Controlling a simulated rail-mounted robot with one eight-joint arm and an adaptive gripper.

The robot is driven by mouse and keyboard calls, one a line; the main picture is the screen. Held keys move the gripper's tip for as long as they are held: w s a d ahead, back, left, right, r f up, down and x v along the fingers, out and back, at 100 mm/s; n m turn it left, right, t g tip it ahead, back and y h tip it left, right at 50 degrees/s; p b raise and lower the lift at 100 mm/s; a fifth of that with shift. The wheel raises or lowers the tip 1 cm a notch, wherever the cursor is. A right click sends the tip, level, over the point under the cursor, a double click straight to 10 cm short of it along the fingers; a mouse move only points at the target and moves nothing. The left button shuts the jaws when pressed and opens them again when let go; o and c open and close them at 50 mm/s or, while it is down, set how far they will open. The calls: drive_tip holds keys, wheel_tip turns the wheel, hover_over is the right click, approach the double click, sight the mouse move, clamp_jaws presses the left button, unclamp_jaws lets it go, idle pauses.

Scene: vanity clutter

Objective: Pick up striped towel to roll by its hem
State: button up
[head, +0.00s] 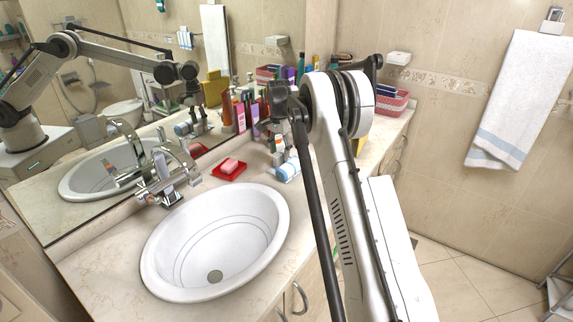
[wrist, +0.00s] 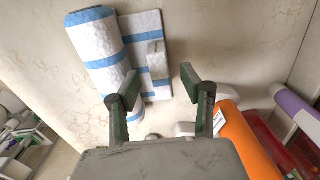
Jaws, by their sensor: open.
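The striped towel roll (wrist: 97,42), white with blue bands, lies on the vanity counter at the upper left of the wrist view. In the head view the towel (head: 289,169) is partly hidden beside my gripper (head: 277,137). In the wrist view my gripper (wrist: 159,86) is open, with nothing held between its fingers. The left finger overlaps the roll's lower end in the picture; I cannot tell whether they touch.
An orange bottle (wrist: 248,143) is close to the right finger, with a purple and white tube (wrist: 297,108) beyond it. In the head view, a red soap dish (head: 229,171) and the sink (head: 216,240) are left of the towel. Several bottles stand behind my gripper.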

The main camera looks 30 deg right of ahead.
drive_tip(key=shift+f, duration=1.15)
clamp_jaws()
drive_tip(key=shift+r, duration=0.15)
